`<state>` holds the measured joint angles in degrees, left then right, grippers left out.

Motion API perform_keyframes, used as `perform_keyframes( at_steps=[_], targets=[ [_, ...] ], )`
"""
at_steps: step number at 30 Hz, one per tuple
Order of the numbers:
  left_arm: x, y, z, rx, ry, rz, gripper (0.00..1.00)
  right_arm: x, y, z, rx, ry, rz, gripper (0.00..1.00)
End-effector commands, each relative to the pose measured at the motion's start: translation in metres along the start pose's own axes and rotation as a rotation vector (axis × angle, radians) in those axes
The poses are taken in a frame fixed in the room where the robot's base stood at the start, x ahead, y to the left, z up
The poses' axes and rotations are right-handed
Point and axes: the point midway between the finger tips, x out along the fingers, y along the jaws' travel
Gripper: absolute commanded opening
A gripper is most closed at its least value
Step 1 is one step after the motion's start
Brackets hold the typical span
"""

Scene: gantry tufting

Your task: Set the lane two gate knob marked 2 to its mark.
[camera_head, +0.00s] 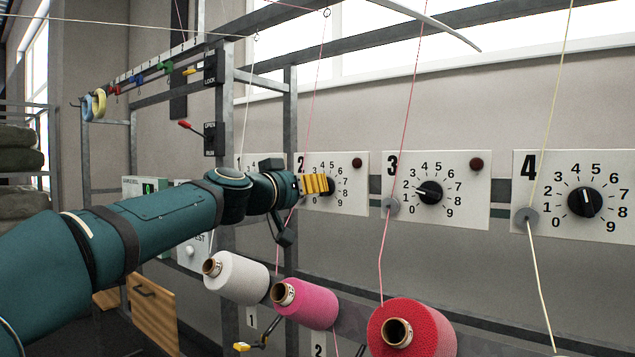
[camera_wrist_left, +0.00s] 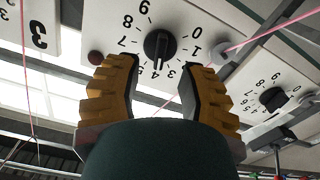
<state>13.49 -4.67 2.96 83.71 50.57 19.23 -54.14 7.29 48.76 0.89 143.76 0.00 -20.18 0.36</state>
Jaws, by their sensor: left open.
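The lane two panel (camera_head: 350,170), marked 2, carries a round dial numbered 0 to 9. Its black knob (camera_head: 330,186) is partly hidden behind my left gripper (camera_head: 315,184) in the head view. In the left wrist view, which is upside down, the knob (camera_wrist_left: 160,45) shows whole, with a pale pointer line directed roughly toward 4 or 5. My left gripper (camera_wrist_left: 160,72) is open there, its yellow-and-black fingers on either side just short of the knob. Contact with the knob cannot be made out. My right gripper is not in view.
Panels marked 3 (camera_head: 460,212) and 4 (camera_head: 610,225) with similar knobs stand to the right. White (camera_head: 240,278), pink (camera_head: 310,303) and red (camera_head: 428,328) yarn cones sit below. Thin yarns run up past the panels, one pink strand close by my left gripper.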

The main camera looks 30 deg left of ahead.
Motion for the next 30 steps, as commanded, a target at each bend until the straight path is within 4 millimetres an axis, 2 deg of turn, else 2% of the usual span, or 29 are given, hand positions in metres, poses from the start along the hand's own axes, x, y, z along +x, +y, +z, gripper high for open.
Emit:
perform_keyframes(
  at_steps=[3,7,18,19,21,23,30],
  targets=[
    [0.018,0.001,-0.001,-0.001,-0.001,0.001,0.4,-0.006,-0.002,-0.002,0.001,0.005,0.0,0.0],
    [0.029,0.0,-0.001,-0.002,0.0,0.0,0.4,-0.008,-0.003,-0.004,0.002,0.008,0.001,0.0],
    [0.035,0.0,0.0,-0.001,0.0,0.0,0.4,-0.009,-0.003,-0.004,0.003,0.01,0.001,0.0],
    [0.035,0.0,0.0,-0.001,0.0,0.0,0.43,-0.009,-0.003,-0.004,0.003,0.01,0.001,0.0],
    [0.035,0.0,0.0,-0.001,0.0,0.0,0.19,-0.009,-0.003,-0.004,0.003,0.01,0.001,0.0],
    [0.035,0.0,0.0,-0.001,0.0,0.0,0.0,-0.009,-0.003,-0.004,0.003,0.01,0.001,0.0],
    [0.035,0.0,0.0,-0.001,0.001,0.0,0.0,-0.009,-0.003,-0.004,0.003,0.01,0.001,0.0]
  ],
)
